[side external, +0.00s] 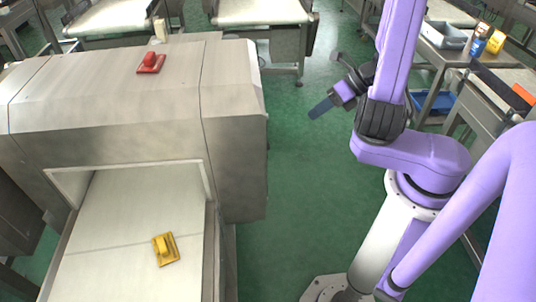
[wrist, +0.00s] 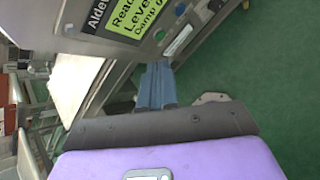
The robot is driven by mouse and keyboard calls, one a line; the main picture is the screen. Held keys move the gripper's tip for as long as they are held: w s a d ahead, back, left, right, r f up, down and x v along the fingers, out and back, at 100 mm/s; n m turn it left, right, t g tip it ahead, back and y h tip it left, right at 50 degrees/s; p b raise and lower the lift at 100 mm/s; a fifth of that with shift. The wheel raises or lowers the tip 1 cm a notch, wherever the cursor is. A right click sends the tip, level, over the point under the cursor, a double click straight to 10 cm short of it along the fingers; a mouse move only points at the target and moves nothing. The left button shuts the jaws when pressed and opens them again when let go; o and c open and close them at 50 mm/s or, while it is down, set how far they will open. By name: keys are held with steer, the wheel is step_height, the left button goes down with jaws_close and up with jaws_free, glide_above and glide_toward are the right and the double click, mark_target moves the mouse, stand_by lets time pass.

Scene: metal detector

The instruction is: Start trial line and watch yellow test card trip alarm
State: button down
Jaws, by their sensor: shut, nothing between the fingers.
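The yellow test card (side external: 159,257), a flat plate with a raised grip, lies on the pale belt (side external: 110,270) in front of the metal detector's opening. The metal detector (side external: 120,105) is a large steel housing. In the wrist view its panel carries a yellow-green display (wrist: 140,15), partly cut off, a green button (wrist: 159,36) and a blue button (wrist: 180,9). My gripper (side external: 314,113) is shut and empty, in the air right of the housing. In the wrist view its blue fingers (wrist: 157,70) point towards the panel's lower edge; I cannot tell the gap.
A red piece with a rounded knob (side external: 150,65) sits on top of the housing. A bench at the right holds a grey tray (side external: 446,35), a bottle (side external: 479,40) and a yellow item (side external: 495,42). A blue bin (side external: 434,103) is below. Green floor between is clear.

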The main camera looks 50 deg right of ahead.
step_height(320, 180, down, 15)
steer(key=shift+r, duration=0.2)
steer(key=shift+a, duration=0.1)
stand_by(0.4)
steer(key=w+a, duration=0.6)
stand_by(0.5)
steer(key=shift+w+a, duration=0.15)
steer(key=shift+w, duration=0.05)
stand_by(1.8)
steer(key=shift+w+a, duration=0.2)
